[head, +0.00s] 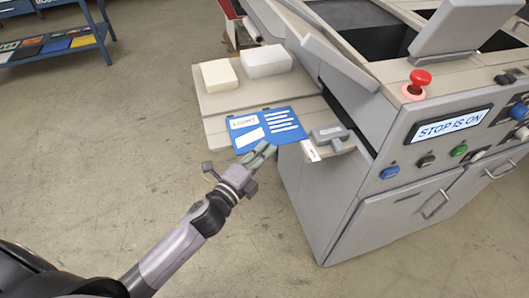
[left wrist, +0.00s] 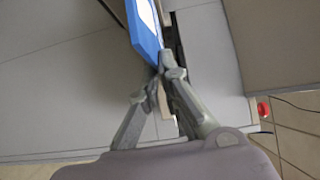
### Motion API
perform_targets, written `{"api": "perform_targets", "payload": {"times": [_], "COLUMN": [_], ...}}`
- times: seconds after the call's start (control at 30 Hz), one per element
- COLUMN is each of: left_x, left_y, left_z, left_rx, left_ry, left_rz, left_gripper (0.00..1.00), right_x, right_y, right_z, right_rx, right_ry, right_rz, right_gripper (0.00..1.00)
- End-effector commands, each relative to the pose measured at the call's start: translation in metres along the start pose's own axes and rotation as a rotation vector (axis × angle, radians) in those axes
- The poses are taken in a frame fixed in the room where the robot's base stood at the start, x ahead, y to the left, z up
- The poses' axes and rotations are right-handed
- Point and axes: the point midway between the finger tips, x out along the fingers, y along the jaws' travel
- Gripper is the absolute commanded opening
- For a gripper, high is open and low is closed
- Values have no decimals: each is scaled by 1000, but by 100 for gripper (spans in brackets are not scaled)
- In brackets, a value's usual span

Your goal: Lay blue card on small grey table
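The blue card (head: 266,128), marked "LIGHT" with white lines and a white box, is over the front right part of a pale grey table-like surface (head: 222,128) beside the machine. I cannot tell whether the card touches that surface. My left gripper (head: 258,153) is closed on the card's near edge. In the left wrist view, the fingertips (left wrist: 158,82) meet at the lower end of the card (left wrist: 142,28), seen nearly edge-on. My right gripper is not in view.
A cream block (head: 219,76) and a white block (head: 266,61) stand at the back of the surface. A grey handled tool (head: 329,133) lies at right. The machine has a red button (head: 419,81) and "STOP IS ON" display (head: 449,125).

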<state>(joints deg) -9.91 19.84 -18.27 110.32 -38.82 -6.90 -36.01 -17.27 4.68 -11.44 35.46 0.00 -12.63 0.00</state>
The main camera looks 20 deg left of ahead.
Motion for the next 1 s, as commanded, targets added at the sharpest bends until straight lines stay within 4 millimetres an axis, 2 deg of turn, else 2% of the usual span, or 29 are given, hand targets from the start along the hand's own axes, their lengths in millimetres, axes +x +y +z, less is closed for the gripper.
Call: {"api": "perform_targets", "payload": {"times": [0.03,0.3,0.67,0.77,1.0], "left_x": [0,0,-3,-14,-60], "left_y": [1,0,0,1,2], "left_z": [0,0,0,-1,0], "left_rx": [0,0,0,-1,-3], "left_ry": [0,0,0,0,-1], "left_rz": [1,0,0,2,4], "left_gripper": [10,28,28,28,28], "right_x": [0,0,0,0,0], "right_y": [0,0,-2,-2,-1], "right_z": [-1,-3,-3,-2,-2], "right_rx": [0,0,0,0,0], "right_ry": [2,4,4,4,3], "right_rz": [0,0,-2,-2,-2], "right_gripper": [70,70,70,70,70]}}
